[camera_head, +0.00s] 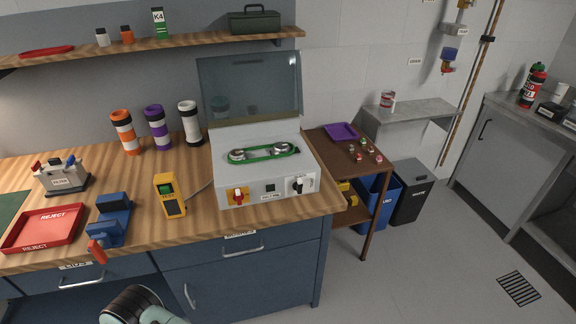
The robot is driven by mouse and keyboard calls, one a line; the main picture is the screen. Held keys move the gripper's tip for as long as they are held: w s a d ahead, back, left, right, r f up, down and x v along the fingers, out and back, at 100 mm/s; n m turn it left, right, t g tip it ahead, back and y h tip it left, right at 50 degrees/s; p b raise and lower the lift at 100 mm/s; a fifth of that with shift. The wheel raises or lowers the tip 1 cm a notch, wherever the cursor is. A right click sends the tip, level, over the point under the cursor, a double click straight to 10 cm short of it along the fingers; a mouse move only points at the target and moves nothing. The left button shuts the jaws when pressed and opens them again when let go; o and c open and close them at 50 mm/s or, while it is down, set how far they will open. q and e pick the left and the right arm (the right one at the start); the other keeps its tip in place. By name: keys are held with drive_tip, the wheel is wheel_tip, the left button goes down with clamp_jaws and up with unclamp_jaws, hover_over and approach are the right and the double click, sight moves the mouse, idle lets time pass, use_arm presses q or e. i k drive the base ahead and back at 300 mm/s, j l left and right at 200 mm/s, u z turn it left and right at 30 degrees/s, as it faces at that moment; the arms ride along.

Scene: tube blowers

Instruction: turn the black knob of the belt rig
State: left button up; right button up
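The belt rig (225,150) is a pale grey box on the wooden workbench, with a clear tinted lid standing raised at its back. A green belt (264,153) runs around two pulleys on its top. On its front face, the black knob (298,185) sits at the right on a white plate. A red switch on a yellow plate (238,196) is at the left, and a small dark display (270,188) is between them. Part of my arm shows at the bottom edge, well below the rig. Neither gripper can be seen, and nothing covers the knob.
On the bench left of the rig are a yellow tester (169,196), a blue clamp-like device (112,216), a red reject tray (44,229) and several striped tubes (157,128). A brown side table (330,143) stands right of the bench. Open floor lies at the lower right.

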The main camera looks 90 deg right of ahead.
sight(298, 185)
drive_tip(key=z, duration=2.95)
